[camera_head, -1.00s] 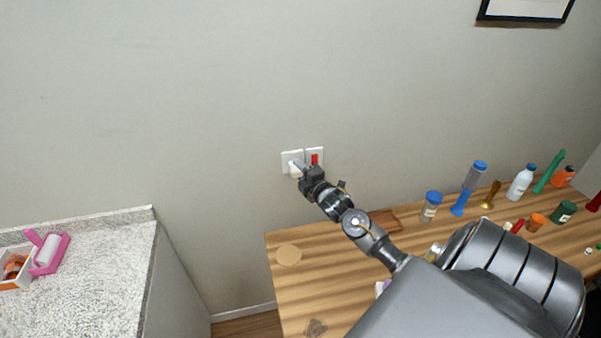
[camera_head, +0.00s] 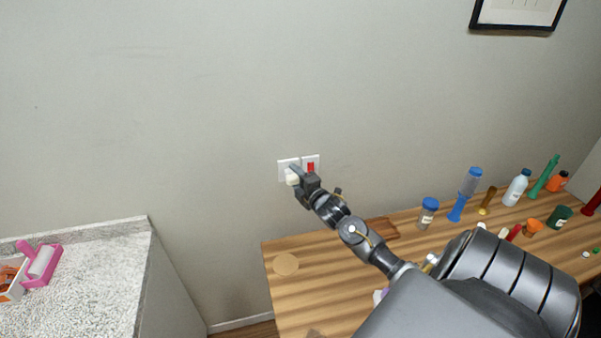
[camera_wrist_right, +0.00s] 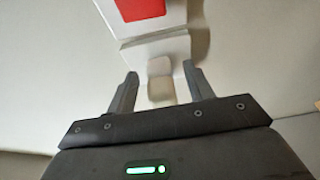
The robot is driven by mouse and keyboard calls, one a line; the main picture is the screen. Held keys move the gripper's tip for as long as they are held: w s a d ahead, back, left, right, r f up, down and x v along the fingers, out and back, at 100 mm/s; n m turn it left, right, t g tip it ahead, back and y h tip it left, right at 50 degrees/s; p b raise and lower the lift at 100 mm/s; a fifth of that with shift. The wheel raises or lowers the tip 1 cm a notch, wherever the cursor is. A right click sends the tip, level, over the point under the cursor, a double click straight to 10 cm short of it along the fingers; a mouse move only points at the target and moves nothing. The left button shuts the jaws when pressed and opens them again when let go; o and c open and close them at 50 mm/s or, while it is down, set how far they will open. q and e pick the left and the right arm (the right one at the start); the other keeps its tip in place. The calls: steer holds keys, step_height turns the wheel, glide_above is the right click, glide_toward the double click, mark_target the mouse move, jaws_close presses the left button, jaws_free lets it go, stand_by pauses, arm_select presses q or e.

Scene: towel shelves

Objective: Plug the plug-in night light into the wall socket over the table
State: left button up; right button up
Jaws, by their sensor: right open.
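The night light (camera_head: 292,180) is a small cream-white block at the left wall socket plate (camera_head: 283,164). In the right wrist view the night light (camera_wrist_right: 161,88) sits between my right gripper's fingers (camera_wrist_right: 160,90), with visible gaps on both sides. It appears against the white plate (camera_wrist_right: 160,48), but I cannot tell how far its prongs are in. My right gripper (camera_head: 295,174) is open around the light, close to the wall, and partly hides the light and plate in the head view. My left gripper is not in view.
A red switch (camera_head: 311,167) is on the plate just right of the socket. A stone-topped counter (camera_head: 100,270) stands at left. The wall around the plates is bare.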

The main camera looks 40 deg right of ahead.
steer(key=s+a+b, duration=0.1)
steer(key=s+b, duration=0.2)
steer(key=s, duration=0.7)
steer(key=shift+s+a, duration=0.2)
steer(key=shift+a, duration=0.15)
